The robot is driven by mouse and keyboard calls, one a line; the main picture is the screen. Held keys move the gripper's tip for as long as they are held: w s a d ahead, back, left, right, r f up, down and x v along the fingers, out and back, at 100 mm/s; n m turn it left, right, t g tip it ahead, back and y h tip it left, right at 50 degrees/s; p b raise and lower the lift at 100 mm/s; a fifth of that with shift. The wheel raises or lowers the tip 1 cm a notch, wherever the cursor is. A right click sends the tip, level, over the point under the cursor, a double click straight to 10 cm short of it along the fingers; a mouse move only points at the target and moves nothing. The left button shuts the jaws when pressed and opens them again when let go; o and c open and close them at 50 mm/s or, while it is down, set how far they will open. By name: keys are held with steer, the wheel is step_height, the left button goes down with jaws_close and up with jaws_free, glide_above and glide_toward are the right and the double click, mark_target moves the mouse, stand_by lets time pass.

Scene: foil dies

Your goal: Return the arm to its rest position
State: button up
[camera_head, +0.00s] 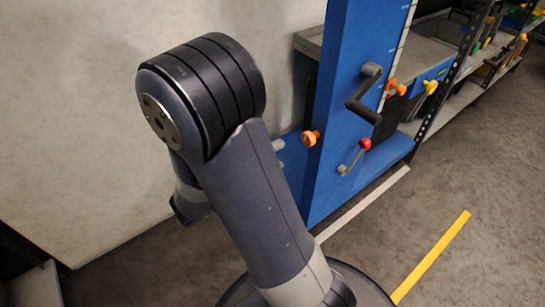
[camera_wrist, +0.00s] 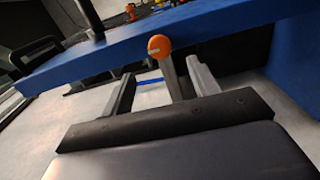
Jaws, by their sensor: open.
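My gripper (camera_wrist: 160,72) shows in the wrist view with its two grey fingers spread apart, open. An orange knob (camera_wrist: 159,45) on a grey stem shows between and beyond the fingertips, in front of a blue panel edge. I cannot tell how far the knob is from the fingers, and nothing is seen clamped. In the head view my arm (camera_head: 250,205) is bent, with its elbow high at the left of centre. The far part of the arm hangs behind it, and the gripper's fingers are hidden there.
A tall blue panel (camera_head: 336,110) stands right of my arm with a black crank handle (camera_head: 365,95), a red-balled lever (camera_head: 365,144) and an orange knob (camera_head: 310,138). Shelves (camera_head: 465,95) stand behind at right. A pale wall (camera_head: 70,120) is at left.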

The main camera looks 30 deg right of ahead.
mark_target(305, 140)
steer(key=shift+d, duration=0.1)
steer(key=shift+w+d+b, duration=0.15)
steer(key=shift+d+b, duration=0.25)
steer(key=shift+d, duration=1.35)
steer(key=shift+w+d+b, duration=0.15)
steer(key=shift+d+b, duration=0.25)
steer(key=shift+d, duration=1.4)
steer(key=shift+w+d+b, duration=0.15)
steer(key=shift+d+b, duration=0.25)
steer(key=shift+d, duration=1.35)
